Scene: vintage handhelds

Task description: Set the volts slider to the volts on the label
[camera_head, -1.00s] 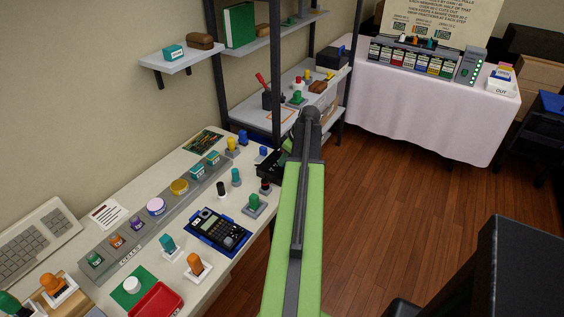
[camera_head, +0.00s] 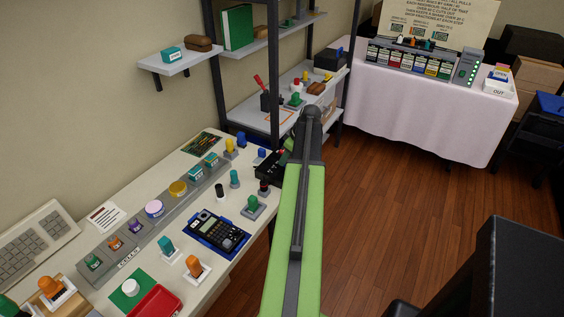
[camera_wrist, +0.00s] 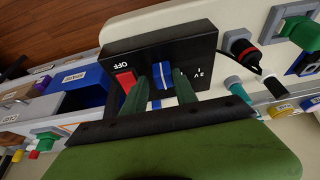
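A black power box (camera_wrist: 125,52) fills the upper middle of the wrist view, with a red OFF switch (camera_wrist: 125,82) near its left edge. A blue slider knob (camera_wrist: 162,84) with a white stripe sits on the box's near side. Small white markings are printed to its right, too small to read surely. My gripper (camera_wrist: 162,90) has its dark green fingers on either side of the knob; I cannot tell whether they press on it. In the head view my arm partly hides the black box (camera_head: 268,168) at the table's right edge. No readable volts label shows.
In the wrist view, a blue bin (camera_wrist: 82,85) lies left of the box, and a black-and-red knob (camera_wrist: 240,48) and a green knob (camera_wrist: 300,32) lie right. In the head view, a calculator-like handheld (camera_head: 216,233) and several knobs share the white table (camera_head: 207,172).

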